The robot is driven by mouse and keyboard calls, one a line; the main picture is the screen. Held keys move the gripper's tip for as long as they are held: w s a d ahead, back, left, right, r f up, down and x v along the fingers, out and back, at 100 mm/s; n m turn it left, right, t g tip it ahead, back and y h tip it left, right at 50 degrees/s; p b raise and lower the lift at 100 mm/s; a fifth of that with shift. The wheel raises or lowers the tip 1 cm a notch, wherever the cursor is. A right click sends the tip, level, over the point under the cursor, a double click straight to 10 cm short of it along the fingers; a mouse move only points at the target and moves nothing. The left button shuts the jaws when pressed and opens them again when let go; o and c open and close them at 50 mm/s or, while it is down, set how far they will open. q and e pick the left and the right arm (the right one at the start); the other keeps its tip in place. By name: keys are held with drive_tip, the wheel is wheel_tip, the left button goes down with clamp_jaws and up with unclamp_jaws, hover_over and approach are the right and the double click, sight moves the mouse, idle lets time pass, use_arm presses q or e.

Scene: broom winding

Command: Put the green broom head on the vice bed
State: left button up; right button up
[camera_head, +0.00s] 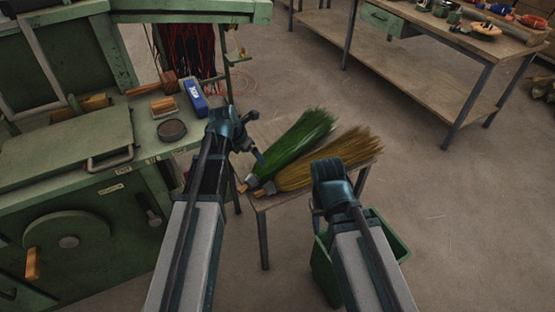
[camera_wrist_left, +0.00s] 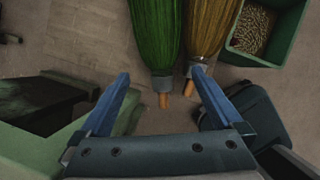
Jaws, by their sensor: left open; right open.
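The green broom head (camera_head: 300,138) lies on a small wooden table, its bristles pointing away and its grey collar and wooden stub toward me. A tan broom head (camera_head: 335,160) lies close beside it. My left gripper (camera_head: 256,138) is open near the stub end of the green broom head. In the left wrist view, the green broom head (camera_wrist_left: 155,38) has its stub showing between the open fingers, and the tan one (camera_wrist_left: 212,28) is to its right. My right gripper (camera_head: 325,190) is open near the table's front right; its fingertips are mostly hidden. I cannot clearly identify the vice bed.
A green machine (camera_head: 60,190) stands at the left, with a blue box (camera_head: 195,97) and a round dark dish (camera_head: 172,130) on its top. A green bin (camera_head: 322,270) with small pieces inside stands under my right arm. A workbench (camera_head: 430,60) stands at the back right, with open floor before it.

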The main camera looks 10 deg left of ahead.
sight(262, 168)
use_arm(q)
drive_tip(key=shift+b+x, duration=4)
drive_tip(key=shift+x, duration=0.35)
drive_tip(key=shift+f, duration=0.1)
drive_tip(key=b+x, duration=0.5)
drive_tip(key=shift+f, duration=0.1)
clamp_jaws()
drive_tip(key=shift+r, duration=0.25)
